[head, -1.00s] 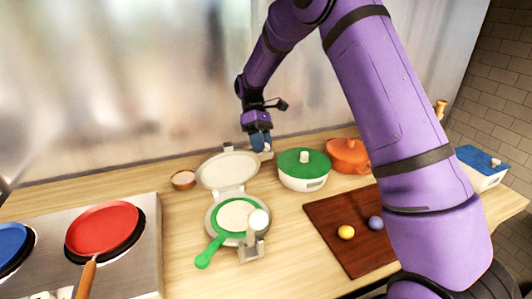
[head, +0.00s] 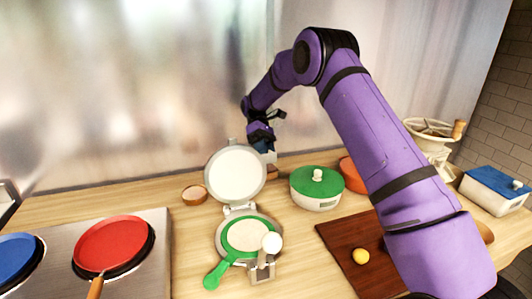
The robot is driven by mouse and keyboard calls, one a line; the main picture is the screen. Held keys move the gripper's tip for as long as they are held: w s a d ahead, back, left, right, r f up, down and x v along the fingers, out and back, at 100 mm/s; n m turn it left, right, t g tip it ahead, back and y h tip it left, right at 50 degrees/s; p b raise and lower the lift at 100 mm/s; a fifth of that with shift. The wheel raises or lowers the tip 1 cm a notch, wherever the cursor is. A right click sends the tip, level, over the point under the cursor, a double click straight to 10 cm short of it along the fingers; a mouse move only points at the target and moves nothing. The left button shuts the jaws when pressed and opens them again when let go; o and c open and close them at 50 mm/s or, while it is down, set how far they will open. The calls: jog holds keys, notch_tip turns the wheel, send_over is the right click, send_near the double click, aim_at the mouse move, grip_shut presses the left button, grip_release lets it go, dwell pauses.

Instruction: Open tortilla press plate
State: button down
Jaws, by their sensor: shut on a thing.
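The tortilla press stands on the counter with its pale round upper plate (head: 236,173) raised to about upright at the hinge. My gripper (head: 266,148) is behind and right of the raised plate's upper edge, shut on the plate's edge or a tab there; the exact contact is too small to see.
A green-lidded pot (head: 317,187) stands right of the press, with an orange pot (head: 353,174) behind it. A brown board (head: 345,243) holds a yellow ball (head: 361,256). A small bowl (head: 195,195) is left of the plate. A red pan (head: 113,245) sits on the stove.

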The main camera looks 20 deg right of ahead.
jog(key=shift+s+d+f, duration=0.1)
jog(key=shift+d+f, duration=0.35)
jog(key=shift+f, duration=0.2)
jog(key=c, duration=0.7)
grip_release()
jog(key=shift+d, duration=0.1)
jog(key=shift+c, duration=0.2)
jog(key=shift+a, duration=0.3)
jog(key=shift+r, duration=0.2)
jog(key=s+r, duration=0.2)
jog(key=s, duration=0.6)
jog(key=s+r, duration=0.3)
jog(key=s, duration=0.5)
jog(key=shift+f, duration=0.1)
